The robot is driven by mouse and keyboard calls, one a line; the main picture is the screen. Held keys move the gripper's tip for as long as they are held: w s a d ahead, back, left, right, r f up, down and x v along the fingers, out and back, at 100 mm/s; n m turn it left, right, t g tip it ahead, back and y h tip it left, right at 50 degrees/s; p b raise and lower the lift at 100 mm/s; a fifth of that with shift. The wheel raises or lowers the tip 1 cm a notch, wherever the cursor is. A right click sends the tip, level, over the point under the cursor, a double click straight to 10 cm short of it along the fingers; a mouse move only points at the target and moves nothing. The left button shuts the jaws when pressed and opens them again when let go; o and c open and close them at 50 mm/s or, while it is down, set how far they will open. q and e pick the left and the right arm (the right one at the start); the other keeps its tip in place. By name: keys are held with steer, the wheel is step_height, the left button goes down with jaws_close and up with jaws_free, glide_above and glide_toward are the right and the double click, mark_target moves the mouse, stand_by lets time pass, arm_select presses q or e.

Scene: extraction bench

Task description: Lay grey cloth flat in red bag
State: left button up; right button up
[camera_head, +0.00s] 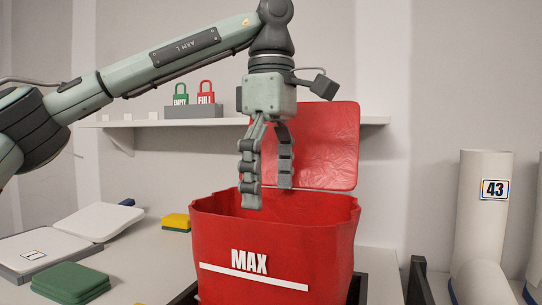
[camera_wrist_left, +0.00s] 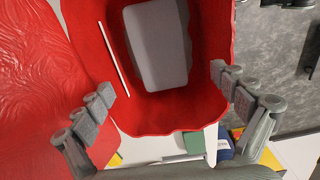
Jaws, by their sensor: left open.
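The red bag (camera_head: 275,245) stands open on the bench, marked MAX above a white line, its lid (camera_head: 318,145) raised behind it. My left gripper (camera_head: 267,195) points down over the mouth of the bag, its fingers apart with nothing between them. In the left wrist view, the grey cloth (camera_wrist_left: 158,48) lies inside the bag as a smooth, flat-looking rectangle, below the open left fingers. The head view hides the cloth behind the front wall. My right gripper is not in view.
Left on the bench are a green folded stack (camera_head: 70,283), grey-and-white flat items (camera_head: 98,221) and a yellow-and-green block (camera_head: 176,222). A shelf (camera_head: 145,122) behind holds green and red padlock shapes. White tubes, one marked 43 (camera_head: 481,215), stand at right.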

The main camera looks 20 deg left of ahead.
arm_select(q)
step_height(320, 180, up, 11)
stand_by(0.4)
